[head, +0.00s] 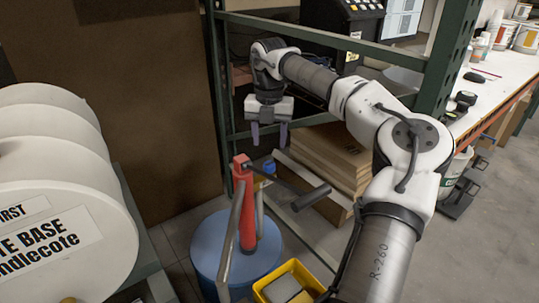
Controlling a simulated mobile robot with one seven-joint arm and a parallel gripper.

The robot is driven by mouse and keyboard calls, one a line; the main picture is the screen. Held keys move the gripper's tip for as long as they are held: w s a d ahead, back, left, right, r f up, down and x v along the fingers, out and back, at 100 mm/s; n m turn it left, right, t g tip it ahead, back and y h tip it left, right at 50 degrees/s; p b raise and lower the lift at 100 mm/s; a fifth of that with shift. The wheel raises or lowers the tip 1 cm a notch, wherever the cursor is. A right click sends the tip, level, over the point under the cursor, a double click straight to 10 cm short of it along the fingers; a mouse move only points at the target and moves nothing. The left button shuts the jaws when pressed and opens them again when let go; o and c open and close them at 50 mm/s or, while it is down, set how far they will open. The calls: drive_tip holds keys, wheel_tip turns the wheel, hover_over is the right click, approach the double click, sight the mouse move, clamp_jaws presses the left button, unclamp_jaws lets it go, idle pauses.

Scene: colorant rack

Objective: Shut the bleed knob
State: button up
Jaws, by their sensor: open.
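A red hand pump (246,212) stands upright on a blue drum (207,252). A small blue knob-like part (269,166) shows just right of the pump's top, and it looks like the bleed knob. Its turned position cannot be made out. My gripper (269,138) points down above the pump's top and the blue part, with its two fingers apart and nothing between them. The fingertips look a little above the blue part and do not appear to touch it.
The pump's lever with a dark grip (312,197) sticks out to the right. A yellow bin (265,291) sits in front of the drum. White drums (60,200) fill the left. Cardboard (325,155) lies behind, inside a green rack frame (446,60).

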wheel_tip(320, 180, up, 6)
drive_tip(key=shift+r, duration=0.2)
